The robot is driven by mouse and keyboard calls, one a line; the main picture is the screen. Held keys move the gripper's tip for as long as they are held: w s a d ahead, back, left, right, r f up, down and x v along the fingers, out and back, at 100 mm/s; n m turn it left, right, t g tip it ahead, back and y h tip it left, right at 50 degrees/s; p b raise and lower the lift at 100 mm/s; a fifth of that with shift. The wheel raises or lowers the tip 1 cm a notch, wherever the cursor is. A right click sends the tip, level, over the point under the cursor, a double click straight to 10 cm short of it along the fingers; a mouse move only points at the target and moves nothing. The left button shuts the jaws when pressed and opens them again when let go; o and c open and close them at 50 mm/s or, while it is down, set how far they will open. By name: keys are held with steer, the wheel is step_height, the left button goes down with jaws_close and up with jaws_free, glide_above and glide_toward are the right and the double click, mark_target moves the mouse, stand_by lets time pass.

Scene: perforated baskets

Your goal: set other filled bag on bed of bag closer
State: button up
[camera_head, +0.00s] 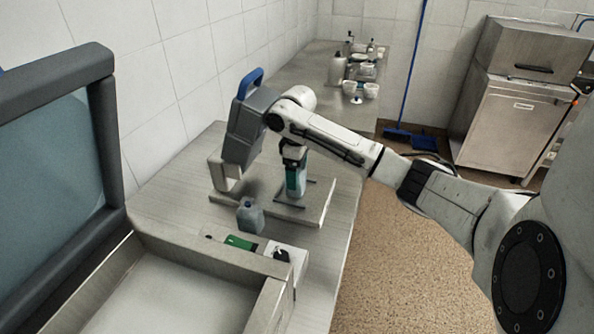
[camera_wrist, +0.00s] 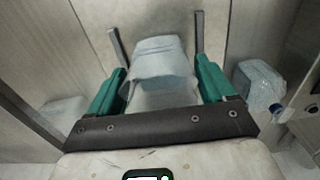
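The bag closer has a grey head (camera_head: 250,130) with a blue handle, over a flat pale bed (camera_head: 318,213) with dark bars. A pale blue-grey filled bag (camera_wrist: 162,60) stands between the green fingers of my gripper (camera_wrist: 160,85) in the wrist view, with a dark bar on either side. In the head view my gripper (camera_head: 296,175) points down over the bed, right of the closer's head, and partly hides this bag. The fingers flank the bag closely; whether they press on it I cannot tell. Another blue-grey container or bag (camera_head: 250,215) stands at the bed's near edge.
A panel with a green part (camera_head: 240,242) lies in front of the bed. An open tray (camera_head: 170,290) and a dark-framed screen (camera_head: 50,170) fill the near left. Bottles and bowls (camera_head: 362,70) stand at the counter's far end.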

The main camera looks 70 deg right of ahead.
steer(key=shift+o, duration=1.4)
steer(key=shift+r, duration=0.1)
step_height(320, 180, up, 12)
steer(key=shift+r, duration=0.1)
